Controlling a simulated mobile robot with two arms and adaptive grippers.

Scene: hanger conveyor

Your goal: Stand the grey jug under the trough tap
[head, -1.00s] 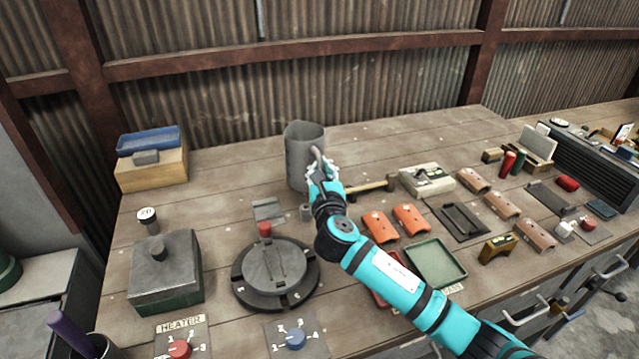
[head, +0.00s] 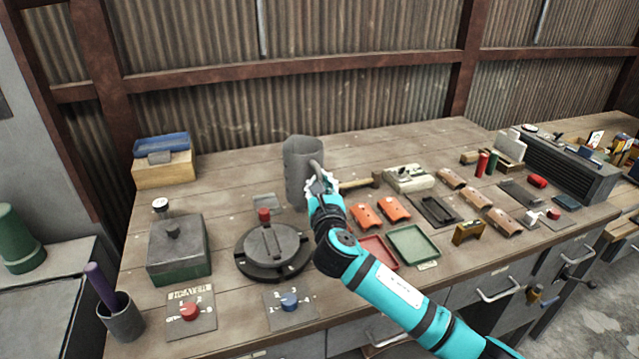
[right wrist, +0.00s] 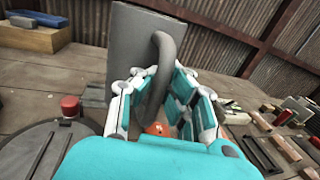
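The grey jug (head: 300,168) is upright over the middle of the workbench, its handle towards me. My right gripper (head: 320,187) is at that handle. In the right wrist view, the jug's handle (right wrist: 164,65) passes between the two fingers of the right gripper (right wrist: 165,100), which are closed around it. I cannot tell whether the jug's base touches the bench. My left gripper is not in view. No trough or tap shows in these frames.
A round dark turntable (head: 272,255) with a red knob and a lidded box (head: 179,250) are front left. A hammer (head: 362,182), orange covers (head: 394,208) and a green tray (head: 413,247) lie right of the jug. The bench behind it is clear.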

